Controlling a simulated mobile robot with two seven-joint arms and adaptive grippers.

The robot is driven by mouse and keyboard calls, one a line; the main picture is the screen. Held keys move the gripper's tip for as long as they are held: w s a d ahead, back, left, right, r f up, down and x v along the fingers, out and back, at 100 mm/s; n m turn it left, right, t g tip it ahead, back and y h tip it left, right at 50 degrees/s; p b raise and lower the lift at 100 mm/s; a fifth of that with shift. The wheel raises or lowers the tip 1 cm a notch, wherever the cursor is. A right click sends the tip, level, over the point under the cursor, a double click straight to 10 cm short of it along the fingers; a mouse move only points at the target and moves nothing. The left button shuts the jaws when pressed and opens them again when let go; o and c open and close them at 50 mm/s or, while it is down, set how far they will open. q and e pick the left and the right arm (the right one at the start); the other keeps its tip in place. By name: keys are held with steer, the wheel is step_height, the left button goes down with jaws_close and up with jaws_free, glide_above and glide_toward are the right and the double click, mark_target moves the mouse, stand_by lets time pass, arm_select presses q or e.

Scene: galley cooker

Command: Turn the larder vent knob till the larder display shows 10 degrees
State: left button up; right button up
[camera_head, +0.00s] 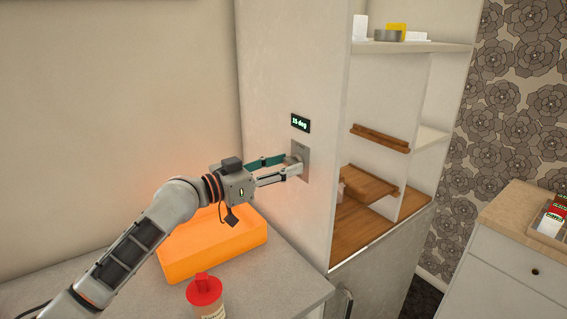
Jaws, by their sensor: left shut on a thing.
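The larder display (300,123) is a small black panel with green digits on the side wall of the tall cabinet. It seems to read 15 deg; the first digit is small and hard to be sure of. Below it is a grey plate (304,150) with the larder vent knob (294,159) on it. My left gripper (291,165) reaches the plate from the left and is shut on the knob. Its fingers hide most of the knob, so its turn angle cannot be read. My right gripper is not in view.
An orange tray (215,262) lies on the grey counter (270,297) below my left arm. A red-lidded container (205,294) stands in front of it. The cabinet's open shelves (365,215) are to the right. A drawer unit (510,265) stands at the far right.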

arm_select(q)
steer(key=o, duration=1.1)
steer(key=v, duration=1.2)
